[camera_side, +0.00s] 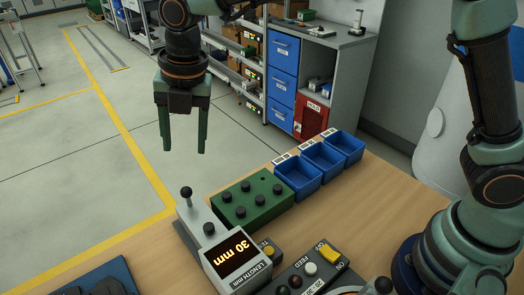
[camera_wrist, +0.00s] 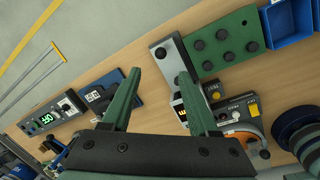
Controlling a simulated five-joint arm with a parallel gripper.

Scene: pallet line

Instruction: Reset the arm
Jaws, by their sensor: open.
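My gripper (camera_side: 184,145) hangs in the air at the upper left of the side view, its two green fingers pointing down. It is open and nothing is between its fingers. In the wrist view my gripper (camera_wrist: 158,98) also shows with its fingers apart, above the wooden table (camera_wrist: 80,90). Below it in the side view is a grey length gauge (camera_side: 204,221) whose display reads 30 mm. My arm's base stands at the right of the side view.
A green block with black pegs (camera_side: 252,199) stands beside the gauge. Several blue bins (camera_side: 298,178) stand behind it. A control box with a yellow switch (camera_side: 327,253) is at the front. A dark blue fixture (camera_side: 105,281) lies front left. Shelving and a cabinet (camera_side: 283,75) stand beyond the table.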

